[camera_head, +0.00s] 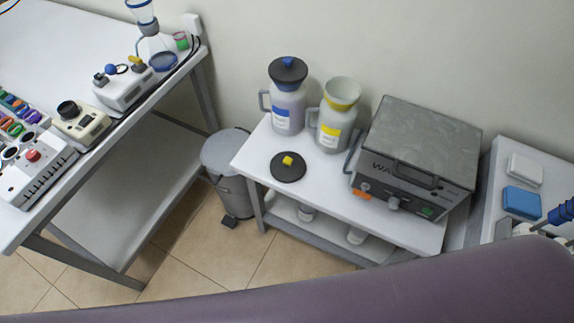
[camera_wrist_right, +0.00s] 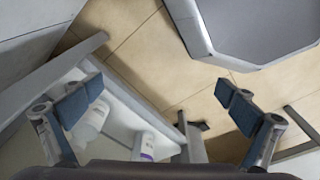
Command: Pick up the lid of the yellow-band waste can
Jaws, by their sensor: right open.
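The lid of the yellow-band waste can, a flat black disc (camera_head: 288,167) with a yellow knob, lies on the white bench beside the cans. The yellow-band waste can (camera_head: 334,128), a grey jug with a yellow band and label, stands upright and open behind it, to the right. A blue-band can (camera_head: 288,112) stands next to it, with a blue-knobbed black lid on top. My right gripper (camera_wrist_right: 161,101) is open in the right wrist view, with nothing between its fingers. The lid is not visible in that view. My left gripper is not in view.
A grey metal heater box (camera_head: 424,140) stands right of the cans. Bottles (camera_wrist_right: 145,146) stand on the lower shelf. Bench surface around the lid is clear.

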